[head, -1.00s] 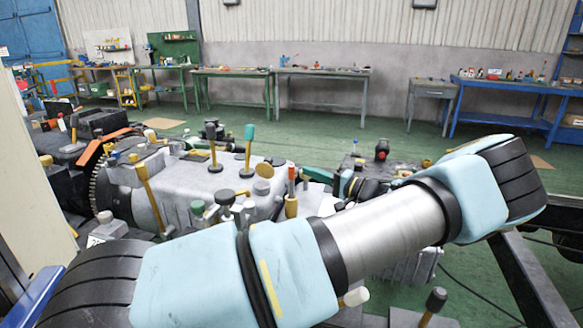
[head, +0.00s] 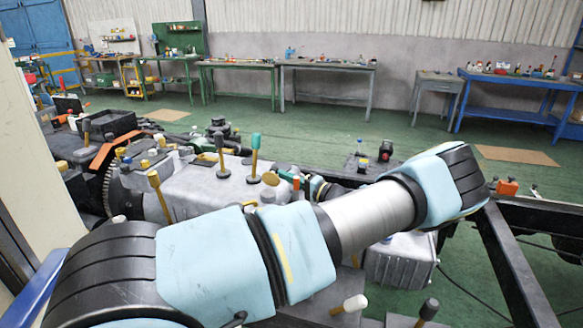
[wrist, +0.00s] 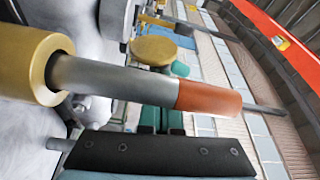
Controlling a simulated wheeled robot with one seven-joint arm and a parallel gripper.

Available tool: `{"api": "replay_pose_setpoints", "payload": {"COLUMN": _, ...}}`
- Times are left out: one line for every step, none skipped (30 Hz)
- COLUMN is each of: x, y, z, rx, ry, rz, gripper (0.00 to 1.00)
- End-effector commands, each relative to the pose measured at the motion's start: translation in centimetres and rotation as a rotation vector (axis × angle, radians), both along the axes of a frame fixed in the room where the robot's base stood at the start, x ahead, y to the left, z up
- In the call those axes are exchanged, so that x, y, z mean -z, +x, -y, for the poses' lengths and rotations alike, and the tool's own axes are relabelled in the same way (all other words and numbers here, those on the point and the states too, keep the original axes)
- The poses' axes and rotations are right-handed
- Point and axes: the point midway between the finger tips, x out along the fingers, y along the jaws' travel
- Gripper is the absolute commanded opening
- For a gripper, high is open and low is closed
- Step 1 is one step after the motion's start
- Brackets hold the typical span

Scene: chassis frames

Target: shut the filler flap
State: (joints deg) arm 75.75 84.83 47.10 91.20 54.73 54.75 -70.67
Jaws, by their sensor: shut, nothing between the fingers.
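A round yellow disc (head: 283,168), possibly the filler flap, stands among the levers on the grey machine casing (head: 185,195). I cannot tell its angle surely. In the wrist view a yellow disc (wrist: 153,50) shows beyond a grey rod with an orange end (wrist: 210,98), which rises from a yellow collar (wrist: 35,65). In the head view my arm hides the gripper.
Levers with green (head: 255,140) and yellow (head: 153,178) tops rise from the machine close to my arm. A dark frame beam (head: 505,255) crosses at the right.

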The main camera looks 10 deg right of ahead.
Motion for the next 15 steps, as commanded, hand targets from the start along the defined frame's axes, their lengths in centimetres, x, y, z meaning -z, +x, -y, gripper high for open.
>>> {"api": "replay_pose_setpoints", "payload": {"x": -0.08, "y": -0.2, "z": -0.05, "rx": 0.001, "ry": 0.001, "rz": -0.001, "gripper": 0.0}}
{"api": "replay_pose_setpoints", "payload": {"x": -0.03, "y": -0.27, "z": -0.08, "rx": 0.001, "ry": 0.0, "rz": 0.0, "gripper": 0.0}}
{"api": "replay_pose_setpoints", "payload": {"x": 0.02, "y": -0.32, "z": -0.11, "rx": 0.001, "ry": 0.0, "rz": 0.0, "gripper": 0.0}}
{"api": "replay_pose_setpoints", "payload": {"x": 0.05, "y": -0.34, "z": -0.11, "rx": 0.001, "ry": 0.0, "rz": 0.0, "gripper": 0.0}}
{"api": "replay_pose_setpoints", "payload": {"x": 0.07, "y": -0.34, "z": -0.12, "rx": 0.001, "ry": 0.0, "rz": 0.0, "gripper": 0.0}}
{"api": "replay_pose_setpoints", "payload": {"x": 0.1, "y": -0.35, "z": -0.12, "rx": 0.001, "ry": 0.0, "rz": 0.0, "gripper": 0.0}}
{"api": "replay_pose_setpoints", "payload": {"x": 0.11, "y": -0.35, "z": -0.12, "rx": 0.001, "ry": 0.0, "rz": 0.0, "gripper": 0.0}}
{"api": "replay_pose_setpoints", "payload": {"x": 0.12, "y": -0.34, "z": -0.12, "rx": 0.001, "ry": 0.0, "rz": 0.0, "gripper": 0.0}}
{"api": "replay_pose_setpoints", "payload": {"x": 0.11, "y": -0.34, "z": -0.12, "rx": 0.001, "ry": 0.0, "rz": 0.0, "gripper": 0.0}}
{"api": "replay_pose_setpoints", "payload": {"x": 0.11, "y": -0.34, "z": -0.12, "rx": 0.001, "ry": -0.001, "rz": -0.001, "gripper": 0.0}}
{"api": "replay_pose_setpoints", "payload": {"x": 0.1, "y": -0.34, "z": -0.12, "rx": 0.0, "ry": -0.001, "rz": 0.001, "gripper": 0.0}}
{"api": "replay_pose_setpoints", "payload": {"x": 0.12, "y": -0.34, "z": -0.12, "rx": 0.0, "ry": -0.001, "rz": 0.001, "gripper": 0.0}}
{"api": "replay_pose_setpoints", "payload": {"x": 0.16, "y": -0.33, "z": -0.1, "rx": 0.001, "ry": -0.001, "rz": 0.001, "gripper": 0.0}}
{"api": "replay_pose_setpoints", "payload": {"x": 0.23, "y": -0.32, "z": -0.09, "rx": 0.001, "ry": -0.001, "rz": 0.001, "gripper": 0.0}}
{"api": "replay_pose_setpoints", "payload": {"x": 0.33, "y": -0.28, "z": -0.06, "rx": 0.001, "ry": -0.001, "rz": 0.001, "gripper": 0.0}}
